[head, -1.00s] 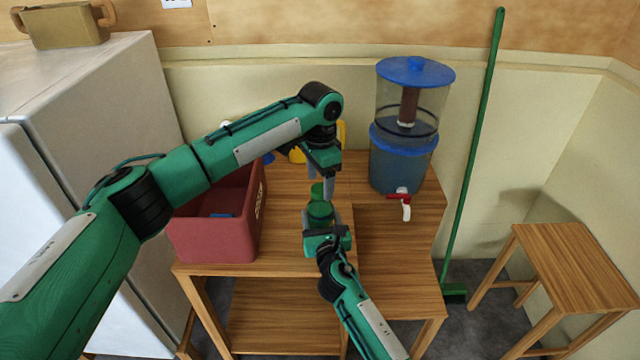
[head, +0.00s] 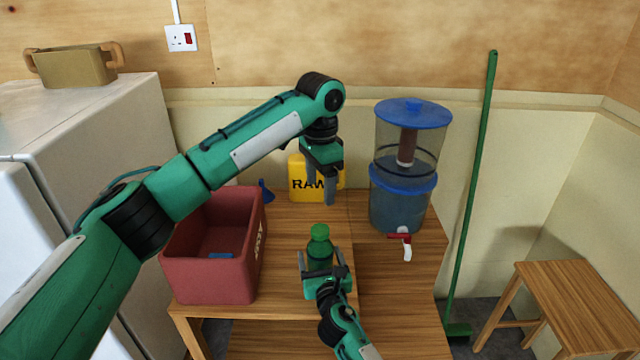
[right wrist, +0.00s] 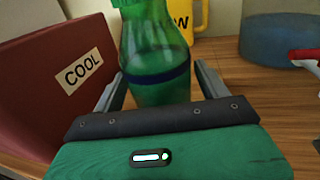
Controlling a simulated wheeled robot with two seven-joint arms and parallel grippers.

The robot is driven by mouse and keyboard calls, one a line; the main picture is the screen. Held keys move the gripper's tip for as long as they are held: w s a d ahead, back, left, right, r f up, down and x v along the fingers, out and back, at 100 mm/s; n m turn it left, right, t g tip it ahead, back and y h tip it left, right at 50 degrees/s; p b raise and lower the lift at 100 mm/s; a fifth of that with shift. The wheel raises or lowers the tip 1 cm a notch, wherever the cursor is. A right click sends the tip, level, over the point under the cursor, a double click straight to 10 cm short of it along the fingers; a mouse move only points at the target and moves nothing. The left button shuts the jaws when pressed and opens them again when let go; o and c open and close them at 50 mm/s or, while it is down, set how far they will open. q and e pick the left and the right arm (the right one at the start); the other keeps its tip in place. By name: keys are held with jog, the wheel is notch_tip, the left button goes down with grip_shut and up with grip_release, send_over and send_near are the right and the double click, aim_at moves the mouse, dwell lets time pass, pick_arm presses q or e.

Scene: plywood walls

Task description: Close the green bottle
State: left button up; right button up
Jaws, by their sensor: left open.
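The green bottle (head: 319,256) stands upright on the wooden table, with a green cap (head: 320,232) on its top. The right wrist view shows the bottle's body (right wrist: 155,70) close up, its top cut off by the frame edge. My right gripper (head: 320,258) has its fingers spread on either side of the bottle, low on its body, with a small gap showing. My left gripper (head: 321,195) is open and empty, fingers pointing down, above and behind the bottle.
A red crate (head: 205,275) stands left of the bottle. A yellow jug (head: 298,188) stands behind, and a water dispenser (head: 398,210) with a red tap stands at the right back. A broom leans on the wall. The table's front right is clear.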

jog(key=shift+o, duration=0.7)
jog(key=s+d, duration=0.2)
jog(key=s, duration=1.1)
jog(key=shift+s+d, duration=0.3)
jog(key=shift+d, duration=0.05)
